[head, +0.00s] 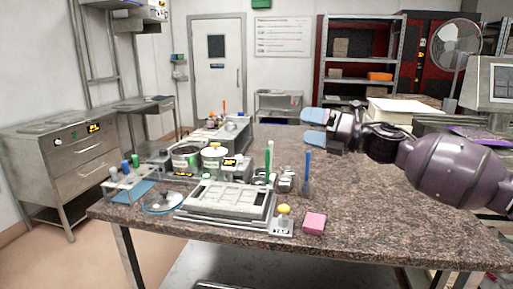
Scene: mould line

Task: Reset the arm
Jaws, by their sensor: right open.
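My right arm (450,165) comes in from the right side of the head view, purple with dark joints. Its gripper (313,126) is open, with two light-blue finger pads apart and nothing between them. It is above the right half of the speckled brown table (360,205), to the right of the things standing there. My left arm and gripper do not show.
The table's front right is clear. A monitor (490,82) stands at right.

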